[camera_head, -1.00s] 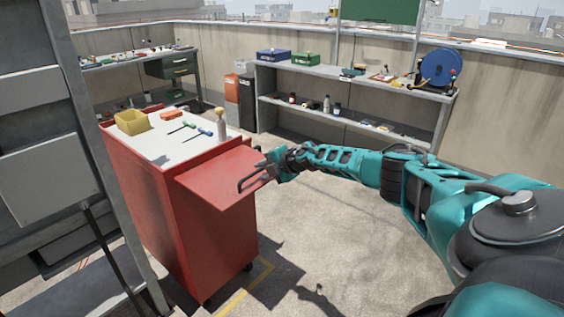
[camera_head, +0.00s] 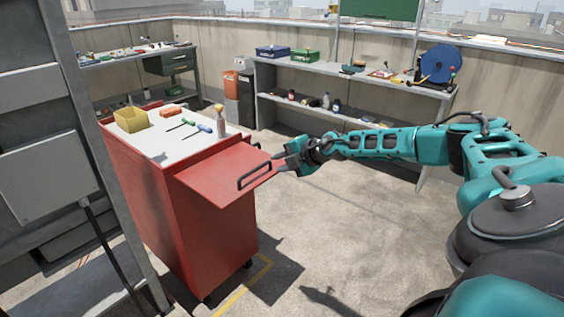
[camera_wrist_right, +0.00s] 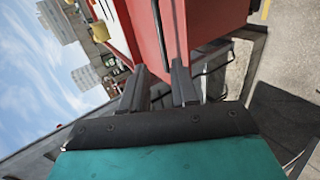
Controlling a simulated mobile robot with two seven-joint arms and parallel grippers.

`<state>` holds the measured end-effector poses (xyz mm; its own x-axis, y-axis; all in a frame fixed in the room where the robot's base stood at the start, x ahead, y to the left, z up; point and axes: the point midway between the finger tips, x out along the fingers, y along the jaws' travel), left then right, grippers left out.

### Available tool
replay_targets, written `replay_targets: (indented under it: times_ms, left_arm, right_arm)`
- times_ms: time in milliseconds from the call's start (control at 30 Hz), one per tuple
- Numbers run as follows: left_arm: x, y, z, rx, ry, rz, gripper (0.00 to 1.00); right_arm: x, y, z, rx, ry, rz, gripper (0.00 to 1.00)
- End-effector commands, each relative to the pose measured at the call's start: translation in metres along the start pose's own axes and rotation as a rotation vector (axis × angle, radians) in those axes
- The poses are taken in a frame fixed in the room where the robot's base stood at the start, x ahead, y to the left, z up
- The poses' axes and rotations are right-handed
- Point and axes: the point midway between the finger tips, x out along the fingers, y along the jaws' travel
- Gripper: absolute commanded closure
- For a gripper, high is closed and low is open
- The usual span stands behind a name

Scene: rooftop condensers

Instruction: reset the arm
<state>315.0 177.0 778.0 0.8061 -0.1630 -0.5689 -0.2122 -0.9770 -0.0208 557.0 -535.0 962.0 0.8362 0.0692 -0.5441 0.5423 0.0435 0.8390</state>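My right arm reaches in from the right in the head view. Its gripper (camera_head: 283,164) is just right of the black bar handle (camera_head: 255,176), apart from it. In the right wrist view the two dark fingers (camera_wrist_right: 158,88) are spread with nothing held between them. The handle is on the outer end of a red drawer-like panel (camera_head: 222,170) that sticks out from the red tool cart (camera_head: 150,205). My left gripper is not in view.
On the cart's top are a yellow bin (camera_head: 131,119), an orange item (camera_head: 172,112), a bottle (camera_head: 221,124) and screwdrivers (camera_head: 182,123). A metal rack (camera_head: 45,110) stands at the near left. Shelving (camera_head: 345,85) lines the back wall. The floor (camera_head: 340,220) below my right arm is clear.

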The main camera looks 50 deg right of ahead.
Motion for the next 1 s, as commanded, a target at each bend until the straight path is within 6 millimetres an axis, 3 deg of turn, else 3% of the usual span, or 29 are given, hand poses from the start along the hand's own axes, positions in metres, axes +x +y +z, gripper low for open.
replay_targets:
  times_ms: [433, 567, 667, 800, 900, 1000]
  left_arm:
    - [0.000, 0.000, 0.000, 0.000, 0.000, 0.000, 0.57]
    - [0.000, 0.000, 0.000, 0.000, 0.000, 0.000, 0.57]
    - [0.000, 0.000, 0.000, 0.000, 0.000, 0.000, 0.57]
    - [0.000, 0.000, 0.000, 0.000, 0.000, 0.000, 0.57]
    - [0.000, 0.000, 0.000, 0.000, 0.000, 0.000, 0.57]
    - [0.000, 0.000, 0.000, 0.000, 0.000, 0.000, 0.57]
  right_arm:
    - [0.001, 0.000, -0.001, 0.000, 0.002, 0.000, 0.71]
    - [0.013, -0.008, -0.027, 0.014, 0.049, 0.003, 0.71]
    - [0.031, -0.024, -0.076, 0.051, 0.134, 0.013, 0.71]
    - [0.053, -0.057, -0.175, 0.168, 0.287, 0.036, 0.71]
    - [0.055, -0.083, -0.247, 0.301, 0.380, 0.050, 0.71]
    - [0.048, -0.105, -0.304, 0.456, 0.437, 0.058, 0.71]
